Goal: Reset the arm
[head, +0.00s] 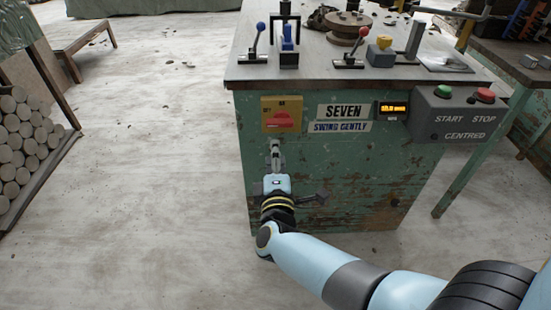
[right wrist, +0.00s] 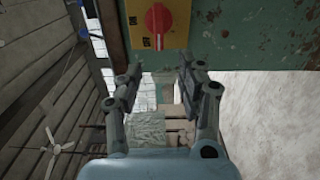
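My right arm reaches in from the right in the head view. My right gripper (head: 276,150) is in front of the worn green cabinet (head: 340,180), just below a yellow switch plate (head: 281,104) with a red knob (head: 280,119). In the right wrist view the fingers of my right gripper (right wrist: 160,78) are spread apart with nothing between them. The red knob (right wrist: 158,19) on its yellow plate (right wrist: 178,42) shows beyond the fingertips, at the top. I cannot tell whether the gripper touches the cabinet. My left gripper is not in view.
The cabinet top bears a blue-knobbed lever (head: 260,42), a red-knobbed lever (head: 357,48) and a round clamp (head: 348,27). A control box (head: 455,115) with green and red buttons juts from its right. The floor between is clear.

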